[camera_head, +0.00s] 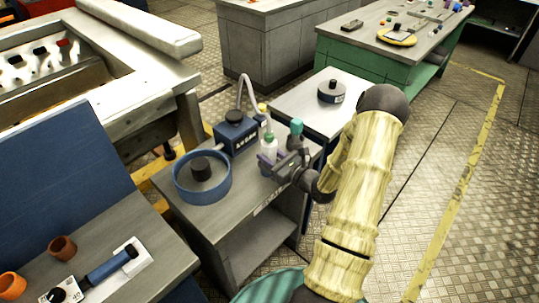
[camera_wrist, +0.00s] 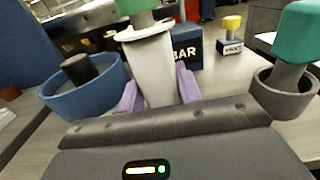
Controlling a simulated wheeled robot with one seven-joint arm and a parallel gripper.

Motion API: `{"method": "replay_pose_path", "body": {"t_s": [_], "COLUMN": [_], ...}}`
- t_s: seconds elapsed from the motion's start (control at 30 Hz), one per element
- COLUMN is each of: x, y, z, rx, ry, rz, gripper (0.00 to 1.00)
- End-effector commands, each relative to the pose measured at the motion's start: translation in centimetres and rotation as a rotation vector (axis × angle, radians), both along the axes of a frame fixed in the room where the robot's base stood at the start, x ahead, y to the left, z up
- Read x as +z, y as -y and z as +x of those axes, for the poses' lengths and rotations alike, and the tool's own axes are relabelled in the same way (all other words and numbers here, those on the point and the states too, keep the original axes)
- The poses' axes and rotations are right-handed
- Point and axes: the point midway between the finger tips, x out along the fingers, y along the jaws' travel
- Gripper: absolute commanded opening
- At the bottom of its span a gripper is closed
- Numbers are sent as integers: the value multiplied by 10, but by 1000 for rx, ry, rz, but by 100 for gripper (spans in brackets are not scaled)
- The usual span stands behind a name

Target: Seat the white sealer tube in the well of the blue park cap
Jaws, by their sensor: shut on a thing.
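A white sealer tube (camera_wrist: 152,68) with a flange and a green top stands roughly upright between the purple fingers of my gripper (camera_wrist: 160,92). It also shows in the head view (camera_head: 269,146), above the grey bench; its lower end is hidden. My gripper (camera_head: 268,162) is shut on it. A round blue dish (camera_head: 178,189) with a dark post in its middle stands left of my gripper, apart from the tube. It also shows in the wrist view (camera_wrist: 62,108). It may be the blue park cap, but I cannot tell for sure.
A teal-topped thing (camera_wrist: 300,40) sits in a grey cup (camera_wrist: 283,97), close right of my gripper. A blue labelled box (camera_head: 236,133) with a grey hose stands behind. A yellow-topped block (camera_wrist: 231,38) is farther back. The front of the grey bench (camera_head: 215,222) is clear.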

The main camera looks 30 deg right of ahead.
Motion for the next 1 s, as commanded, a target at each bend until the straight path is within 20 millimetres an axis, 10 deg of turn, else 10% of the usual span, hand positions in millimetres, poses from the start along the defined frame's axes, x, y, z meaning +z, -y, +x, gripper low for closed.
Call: {"method": "replay_pose_path", "body": {"t_s": [0.13, 0.17, 0.27, 0.67, 1.0], "x": [-3, -2, -2, -3, -4], "y": [0, 0, 0, 2, 21], "z": [0, 0, 0, -5, -55], "rx": [0, 0, 0, -1, -5], "ry": [2, 2, 2, -1, -1], "rz": [1, 0, 0, 0, 1], "gripper": [0, 40, 60, 60, 60]}}
